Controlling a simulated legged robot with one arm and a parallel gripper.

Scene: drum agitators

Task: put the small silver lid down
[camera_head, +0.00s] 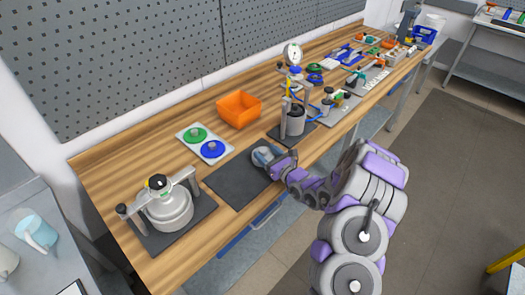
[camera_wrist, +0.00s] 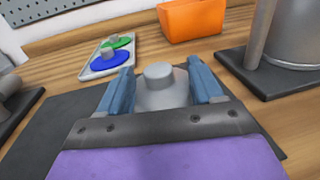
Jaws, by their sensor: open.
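The small silver lid (camera_wrist: 159,92), a grey dome with a round knob, sits at the far right part of the dark mat (camera_head: 230,183) on the bench. It appears to rest on the mat, though its lower edge is hidden behind my gripper. In the wrist view my gripper (camera_wrist: 163,88) has its two blue fingers apart, one on each side of the lid. A gap shows between the fingers and the knob.
A tray (camera_head: 182,137) with green and blue discs lies behind the mat. An orange bin (camera_head: 239,109) stands beside it. A silver pot with a clamp (camera_head: 170,208) stands left, and a grey cylinder in a stand (camera_head: 294,122) stands close on the right. The mat's left part is clear.

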